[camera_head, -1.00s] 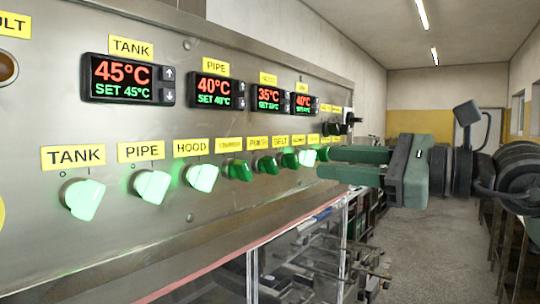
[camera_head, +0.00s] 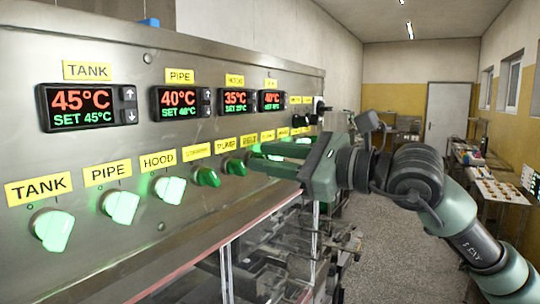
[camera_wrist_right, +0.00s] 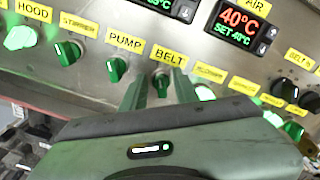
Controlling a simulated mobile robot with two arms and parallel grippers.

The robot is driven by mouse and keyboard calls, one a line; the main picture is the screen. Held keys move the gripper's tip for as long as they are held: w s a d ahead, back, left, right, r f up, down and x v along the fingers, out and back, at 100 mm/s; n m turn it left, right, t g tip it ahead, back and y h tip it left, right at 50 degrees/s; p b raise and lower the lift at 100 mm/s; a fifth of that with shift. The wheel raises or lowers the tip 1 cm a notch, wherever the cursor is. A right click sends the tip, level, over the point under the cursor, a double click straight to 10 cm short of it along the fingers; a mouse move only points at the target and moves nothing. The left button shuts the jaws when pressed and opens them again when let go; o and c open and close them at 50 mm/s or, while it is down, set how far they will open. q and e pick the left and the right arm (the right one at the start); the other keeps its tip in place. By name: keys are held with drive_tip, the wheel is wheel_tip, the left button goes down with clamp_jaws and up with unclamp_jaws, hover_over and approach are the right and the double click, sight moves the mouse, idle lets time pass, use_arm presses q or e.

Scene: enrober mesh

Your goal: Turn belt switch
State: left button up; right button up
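The belt switch (camera_wrist_right: 160,84) is a dark green knob under the yellow BELT label (camera_wrist_right: 168,55) on the steel panel. It is unlit. In the wrist view my right gripper (camera_wrist_right: 159,90) is open, with one finger on each side of this knob. I cannot tell whether the fingers touch it. In the head view the right gripper (camera_head: 258,157) reaches the panel from the right, just below the BELT label, and its fingers hide the belt knob. My left gripper is not in view.
More knobs are to the right. Temperature displays (camera_head: 180,103) are above. A glass-sided machine (camera_head: 270,255) is below. The aisle is free.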

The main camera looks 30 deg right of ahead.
clamp_jaws()
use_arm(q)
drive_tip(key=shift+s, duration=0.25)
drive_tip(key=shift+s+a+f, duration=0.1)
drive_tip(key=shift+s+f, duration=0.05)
use_arm(e)
drive_tip(key=shift+m, duration=0.3)
use_arm(q)
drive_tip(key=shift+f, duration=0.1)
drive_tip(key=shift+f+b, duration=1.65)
drive_tip(key=shift+b, duration=0.2)
use_arm(e)
drive_tip(key=shift+w+d+m, duration=0.1)
drive_tip(key=shift+d+m, duration=0.05)
drive_tip(key=shift+m, duration=1.75)
drive_tip(key=shift+w+d+m, duration=0.1)
drive_tip(key=shift+m, duration=1.8)
drive_tip(key=shift+w+d+m, duration=0.1)
drive_tip(key=shift+d+m, duration=0.05)
drive_tip(key=shift+m, duration=1.75)
